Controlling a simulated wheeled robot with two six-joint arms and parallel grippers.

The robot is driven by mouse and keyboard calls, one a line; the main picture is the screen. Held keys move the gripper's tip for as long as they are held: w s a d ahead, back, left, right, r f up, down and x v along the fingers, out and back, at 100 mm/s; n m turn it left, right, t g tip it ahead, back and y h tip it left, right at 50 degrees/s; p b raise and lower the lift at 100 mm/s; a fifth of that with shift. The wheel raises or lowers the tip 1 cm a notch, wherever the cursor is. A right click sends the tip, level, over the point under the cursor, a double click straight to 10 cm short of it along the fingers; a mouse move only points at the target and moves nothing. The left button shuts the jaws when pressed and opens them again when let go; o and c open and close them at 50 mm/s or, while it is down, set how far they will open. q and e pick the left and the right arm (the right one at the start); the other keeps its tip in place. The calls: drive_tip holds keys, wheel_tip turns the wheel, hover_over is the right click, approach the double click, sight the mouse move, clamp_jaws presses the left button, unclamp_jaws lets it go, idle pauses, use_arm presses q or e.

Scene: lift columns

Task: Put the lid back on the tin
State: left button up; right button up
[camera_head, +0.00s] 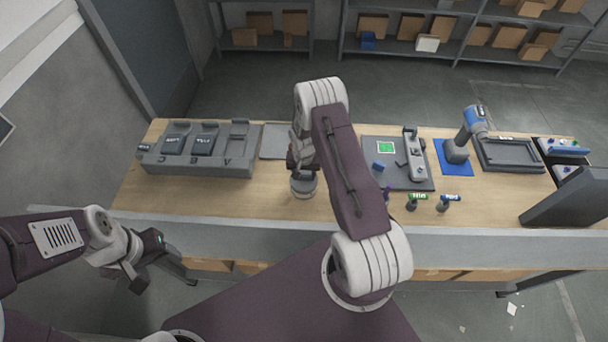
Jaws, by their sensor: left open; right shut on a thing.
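The tin (304,190) is a small round grey container standing on the wooden table, left of the middle. My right gripper (300,168) reaches over the table and is directly above the tin, shut on the lid (303,177). The lid is a small dark disc at the top of the tin, mostly hidden by the gripper. I cannot tell whether it is seated on the rim or just above it. My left gripper (132,278) is open and empty, low at the left, in front of the table's front edge.
A grey charger-like dock (200,165) stands left of the tin, with a flat grey panel (276,142) behind. Right of my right arm are a grey board (420,184), a blue-and-grey drill (462,140), a dark tray (510,155) and two small labelled items (417,199). Bare table lies left of the tin.

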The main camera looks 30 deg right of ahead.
drive_tip(key=shift+f+b, duration=0.15)
drive_tip(key=shift+b, duration=0.35)
idle(0.8)
drive_tip(key=o, duration=2.1)
drive_tip(key=shift+c, duration=0.2)
drive_tip(key=shift+r+p, duration=2.4)
drive_tip(key=shift+r, duration=1.15)
clamp_jaws()
